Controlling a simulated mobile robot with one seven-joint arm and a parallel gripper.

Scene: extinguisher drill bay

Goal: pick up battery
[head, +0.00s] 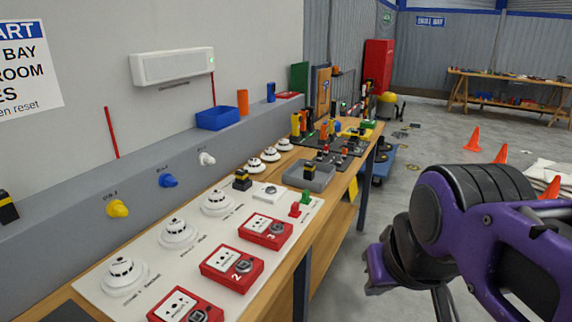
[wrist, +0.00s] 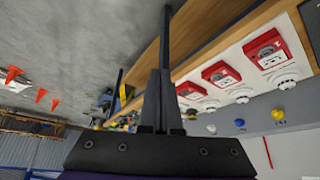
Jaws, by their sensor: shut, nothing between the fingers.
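I cannot tell for certain which thing is the battery. A small black block with a yellow-orange band (head: 242,181) stands on the bench beside the white panel in the head view. A similar dark block (head: 309,170) is on a grey box further back, and another (head: 7,208) is cut off at the left edge. My gripper (wrist: 161,75) is shut and empty in the wrist view, with the bench beyond it. In the head view my gripper (head: 374,274) hangs over the floor to the right of the bench, apart from all these blocks.
The white panel (head: 133,298) carries red call points (head: 231,267) and white detectors (head: 178,233). A blue bin (head: 217,118) sits on the ledge behind. Several small items crowd the bench's far end.

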